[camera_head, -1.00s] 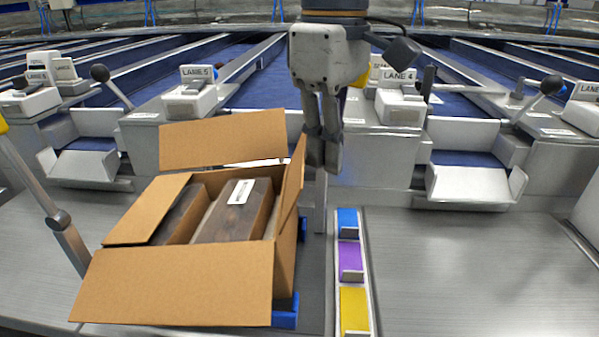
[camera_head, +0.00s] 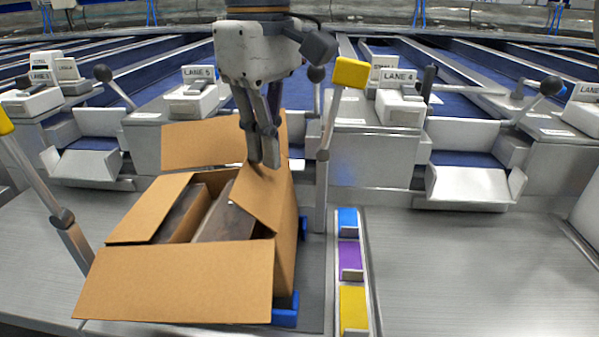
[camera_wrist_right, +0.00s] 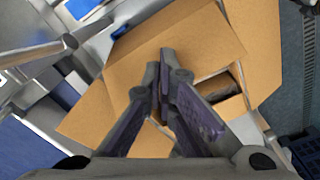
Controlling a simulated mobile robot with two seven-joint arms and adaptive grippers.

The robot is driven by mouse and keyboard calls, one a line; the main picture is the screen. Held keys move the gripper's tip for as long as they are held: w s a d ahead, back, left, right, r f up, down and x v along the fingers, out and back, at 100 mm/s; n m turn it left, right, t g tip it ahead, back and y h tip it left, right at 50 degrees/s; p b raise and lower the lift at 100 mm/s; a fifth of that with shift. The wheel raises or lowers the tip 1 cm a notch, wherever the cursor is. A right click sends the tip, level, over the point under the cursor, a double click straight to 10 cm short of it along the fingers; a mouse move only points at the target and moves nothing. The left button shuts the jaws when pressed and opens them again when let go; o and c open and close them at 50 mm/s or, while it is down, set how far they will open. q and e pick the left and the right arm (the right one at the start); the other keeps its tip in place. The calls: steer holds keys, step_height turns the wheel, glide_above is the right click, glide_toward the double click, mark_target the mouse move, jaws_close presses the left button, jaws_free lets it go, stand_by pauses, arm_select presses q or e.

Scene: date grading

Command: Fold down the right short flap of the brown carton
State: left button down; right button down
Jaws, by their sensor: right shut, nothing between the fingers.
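The brown carton (camera_head: 285,235) stands on the bench at left of centre with dark boxes (camera_head: 225,220) inside. Its right short flap (camera_head: 263,196) is tilted inward over the opening and covers part of the contents. The near long flap (camera_head: 175,283) and far long flap (camera_head: 205,145) spread outward. The left short flap (camera_head: 148,208) slopes at the left. My right gripper (camera_head: 264,164) is shut and empty, its fingertips at the right flap's upper part. In the right wrist view, the shut fingers (camera_wrist_right: 163,65) are over the carton (camera_wrist_right: 180,40). My left gripper is out of view.
Blue, purple and yellow blocks (camera_head: 350,262) sit in a narrow rack right of the carton. A metal lever with a yellow end (camera_head: 350,73) stands behind the carton's right side. Another post (camera_head: 60,215) is at the left. The bench (camera_head: 470,270) at right is clear.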

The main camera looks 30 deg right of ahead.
mark_target(252, 164)
steer(key=shift+w+a, duration=0.5)
steer(key=shift+a, duration=0.4)
steer(key=shift+d, duration=0.1)
steer(key=shift+f, duration=2.35)
step_height(252, 164, up, 11)
steer(key=shift+r+p, duration=0.1)
steer(key=shift+p, duration=0.2)
